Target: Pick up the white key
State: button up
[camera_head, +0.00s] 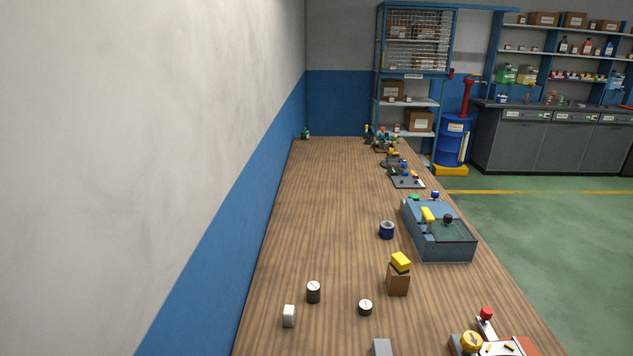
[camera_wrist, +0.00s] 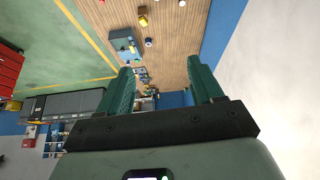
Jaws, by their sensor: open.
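A small upright white block with rounded edges (camera_head: 289,316) stands near the front left of the wooden table. It is the plain white piece I take as the white key, though no key shape can be made out. My gripper (camera_wrist: 159,64) shows in the wrist view with its two green fingers wide apart and nothing between them. It is tilted toward the far end of the table, and the table shows upside down there. The gripper is not in the head view. I cannot make out the white block clearly in the wrist view.
A brown block with a yellow top (camera_head: 398,279), a blue cup (camera_head: 387,230) and a blue-grey box (camera_head: 440,238) stand farther right. The wall borders the table's left. The table's middle-left is clear.

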jog(key=w+a+f+m+g+y, duration=0.25)
jog(key=w+a+m+y, duration=0.25)
jog(key=w+a, duration=0.7)
notch_tip(320, 180, up, 4)
jog(key=m+g+y, duration=0.2)
jog(key=m+y, duration=1.1)
jog(key=m, duration=0.2)
send_over(294, 310)
jog(key=d, duration=0.5)
jog(key=shift+n, duration=0.4)
jog(key=f, duration=4.5)
jog(key=a+f, duration=0.1)
jog(key=f, duration=2.2)
jog(key=shift+s+f, duration=0.1)
jog(key=shift+f, duration=0.05)
jog(key=shift+a+f, duration=0.2)
jog(key=shift+a, duration=0.1)
jog(key=a, duration=0.4)
jog(key=shift+w+a, duration=0.2)
jog(key=shift+w, duration=0.05)
jog(key=shift+t, duration=0.25)
jog(key=c, duration=1.1)
